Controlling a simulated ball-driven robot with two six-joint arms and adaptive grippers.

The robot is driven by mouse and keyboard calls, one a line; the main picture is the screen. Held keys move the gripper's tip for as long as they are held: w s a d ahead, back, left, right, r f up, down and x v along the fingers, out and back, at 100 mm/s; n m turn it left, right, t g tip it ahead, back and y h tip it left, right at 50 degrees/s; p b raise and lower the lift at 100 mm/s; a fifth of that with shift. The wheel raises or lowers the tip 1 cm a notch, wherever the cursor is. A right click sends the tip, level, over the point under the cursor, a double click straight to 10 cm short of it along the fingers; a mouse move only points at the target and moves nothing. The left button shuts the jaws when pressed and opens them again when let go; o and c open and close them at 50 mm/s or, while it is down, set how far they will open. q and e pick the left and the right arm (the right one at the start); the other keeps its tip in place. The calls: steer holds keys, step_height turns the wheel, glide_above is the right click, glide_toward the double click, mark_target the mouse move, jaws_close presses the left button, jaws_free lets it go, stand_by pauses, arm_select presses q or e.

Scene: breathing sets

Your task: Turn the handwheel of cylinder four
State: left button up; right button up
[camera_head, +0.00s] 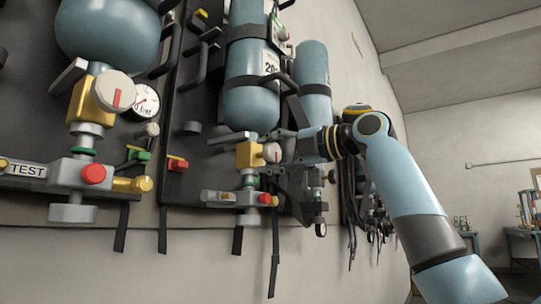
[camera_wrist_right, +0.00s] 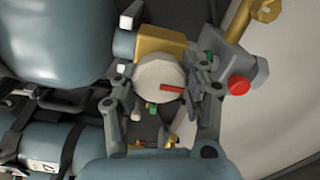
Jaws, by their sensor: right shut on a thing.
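The handwheel (camera_head: 272,153) is a pale round knob with a red mark, on the brass valve (camera_head: 249,154) under a blue-grey cylinder (camera_head: 251,95). I cannot read a cylinder number that marks it as four. My right gripper (camera_head: 284,150) reaches it from the right. In the right wrist view, the handwheel (camera_wrist_right: 160,82) sits between the two fingers of my right gripper (camera_wrist_right: 163,88), which are shut on it. Its red mark points right in that view. My left gripper is not in view.
A larger set at the left has its own handwheel (camera_head: 115,91), a pressure gauge (camera_head: 145,101) and a TEST label (camera_head: 27,170). Another cylinder (camera_head: 313,80) hangs behind my right wrist. Black straps hang below the backplates. Floor and shelves lie far right.

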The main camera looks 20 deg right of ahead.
steer(key=shift+f, duration=0.1)
steer(key=o, duration=1.2)
steer(key=shift+c, duration=0.2)
steer(key=shift+d, duration=0.1)
steer(key=v, duration=1.2)
